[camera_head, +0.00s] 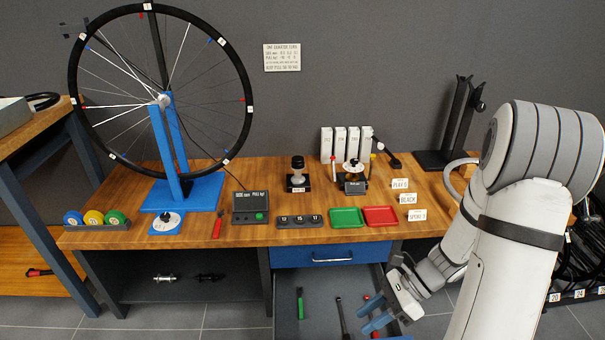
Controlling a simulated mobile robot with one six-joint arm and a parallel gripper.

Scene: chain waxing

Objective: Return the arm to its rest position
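My arm comes in from the right and bends down in front of the bench. My gripper (371,318) points down and to the left over the right part of an open lower drawer (286,312). Its two blue fingers look apart, with nothing seen between them. A red-handled tool lies in the drawer close by the fingers, partly hidden by the gripper.
The wooden bench (285,232) holds a wheel (247,108) on a blue stand (174,150), a green tray (346,217), a red tray (380,215) and small label cards. A green-handled tool (300,303) lies in the drawer. A closed blue drawer (290,256) sits above it.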

